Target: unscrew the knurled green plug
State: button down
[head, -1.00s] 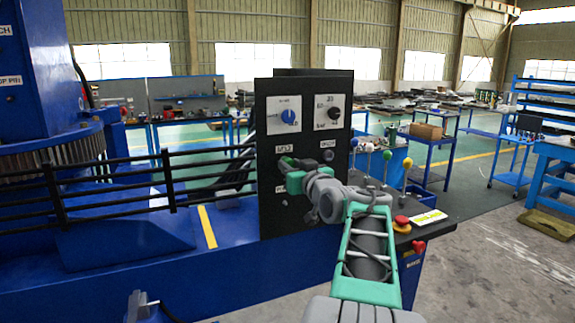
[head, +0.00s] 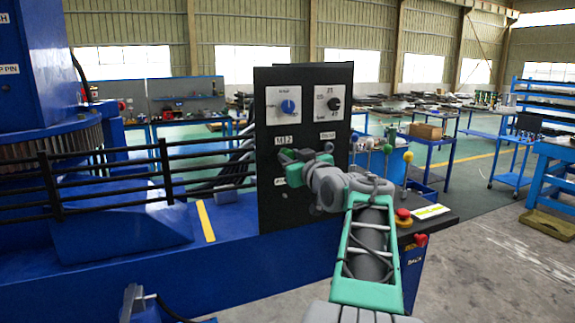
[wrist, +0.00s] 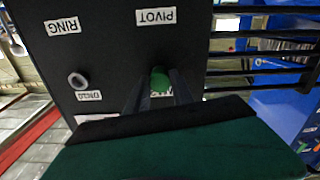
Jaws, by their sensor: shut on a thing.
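The knurled green plug (wrist: 160,80) shows in the wrist view as a small green round piece on the black panel (wrist: 108,50). My gripper (wrist: 158,88) is shut on it, with one dark finger on either side. Its lower part and the label below it are partly hidden by the fingers. In the head view my gripper (head: 284,157) is up against the front of the black panel (head: 275,210), and the plug itself cannot be made out there.
A grey round fitting (wrist: 77,80) sits beside the plug in the wrist view. Black rails (head: 110,180) run left of the panel. Colored-knob levers (head: 388,150) and a red button (head: 403,214) stand right of my arm.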

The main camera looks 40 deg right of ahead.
jog(key=shift+n+b, duration=1.7)
jog(key=shift+b, duration=0.15)
jog(key=n+b, duration=0.5)
jog(key=shift+f+b, duration=0.1)
jog(key=shift+b, duration=0.2)
